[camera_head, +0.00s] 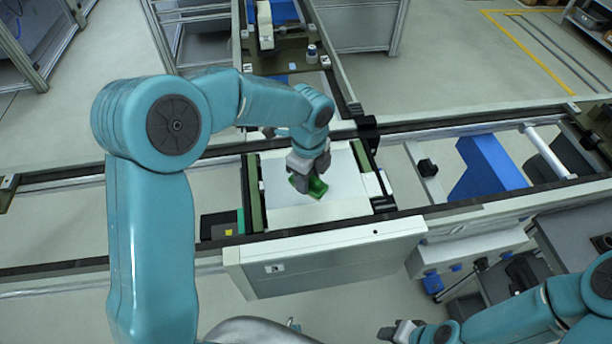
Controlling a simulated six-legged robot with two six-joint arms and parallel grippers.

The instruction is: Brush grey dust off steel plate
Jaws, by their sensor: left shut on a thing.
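The pale steel plate (346,178) lies flat on the pallet line in the middle of the view. My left gripper (306,180) is over the plate, shut on a small green block that looks like the brush (317,188). The brush is at or just above the plate's surface; I cannot tell if it touches. My gripper and arm hide part of the plate. I cannot make out grey dust on it at this size. My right gripper (401,330) is low at the bottom edge, away from the plate, and its jaws are unclear.
Dark conveyor rails (470,122) run left and right of the plate, and another line section (285,50) leads away behind. A white panel (325,262) stands in front. A blue sloped part (488,168) is to the right.

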